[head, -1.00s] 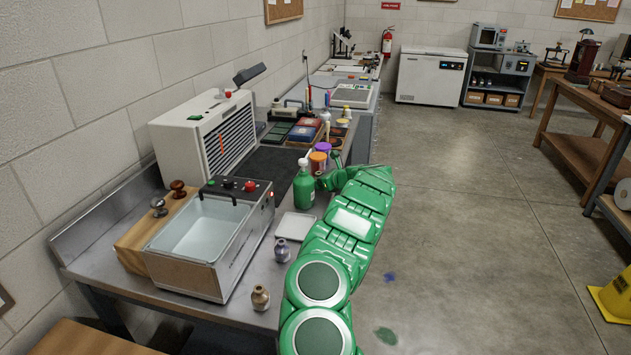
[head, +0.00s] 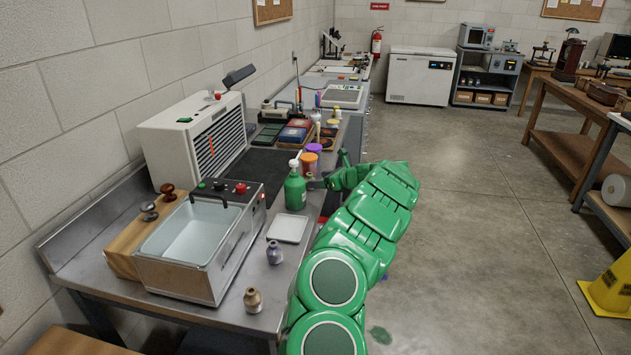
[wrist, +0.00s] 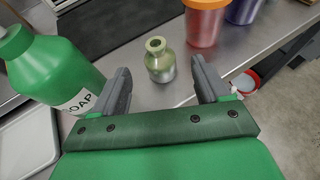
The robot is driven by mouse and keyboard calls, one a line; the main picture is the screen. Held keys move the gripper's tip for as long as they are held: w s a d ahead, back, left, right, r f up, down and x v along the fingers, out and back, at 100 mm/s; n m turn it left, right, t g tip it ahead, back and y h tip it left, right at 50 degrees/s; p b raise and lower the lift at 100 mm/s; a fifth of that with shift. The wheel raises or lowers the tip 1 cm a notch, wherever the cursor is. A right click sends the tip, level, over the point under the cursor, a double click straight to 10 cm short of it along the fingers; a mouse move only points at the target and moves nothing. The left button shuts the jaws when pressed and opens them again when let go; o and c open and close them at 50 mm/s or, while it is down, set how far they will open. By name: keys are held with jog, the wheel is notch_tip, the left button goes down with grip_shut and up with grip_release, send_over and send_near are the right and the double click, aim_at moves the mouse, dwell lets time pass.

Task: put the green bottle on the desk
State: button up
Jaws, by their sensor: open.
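A small green glass bottle (wrist: 160,62) with a narrow neck stands upright on the steel bench in the wrist view. My gripper (wrist: 160,72) is open, with one finger on each side of this bottle; I cannot tell whether either touches it. In the head view my gripper (head: 317,184) is beside a larger green soap pump bottle (head: 295,191), and I cannot make out the small bottle there. The soap bottle (wrist: 50,65) is left of my gripper in the wrist view. A wooden desk-like table (head: 588,98) stands across the aisle at right.
Orange (head: 308,164) and purple-lidded jars stand just beyond my gripper. A white tray (head: 288,229), two small bottles and a steel water bath (head: 200,245) are on the near bench. The floor aisle is open; a yellow sign (head: 610,285) stands at right.

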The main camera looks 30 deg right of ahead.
jog(key=shift+v, duration=2.3)
